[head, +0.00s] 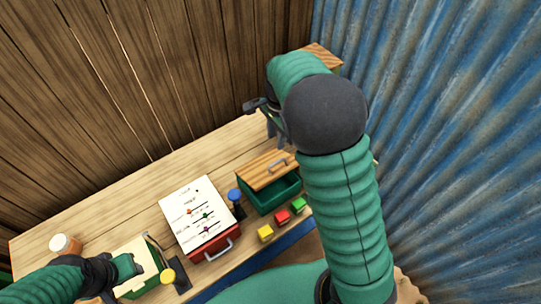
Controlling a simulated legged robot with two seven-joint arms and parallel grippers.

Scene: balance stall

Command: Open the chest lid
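The chest (257,196) looks to be the green box with a wooden lid (262,171), right of the table's middle. A grey handle (278,163) sits on the lid. The lid looks tilted or set back, as some of the dark green inside seems to show below its near edge. My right gripper (262,108) hangs above and behind the chest, apart from it, partly hidden by my own arm; its finger gap is unclear. My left gripper (128,266) is low at the left, over a cream-topped green box (133,252); its fingers cannot be made out.
A white sheet with coloured marks (193,208) lies on a red box with a handle (213,249). Wooden and blue corrugated walls enclose the table (130,200).

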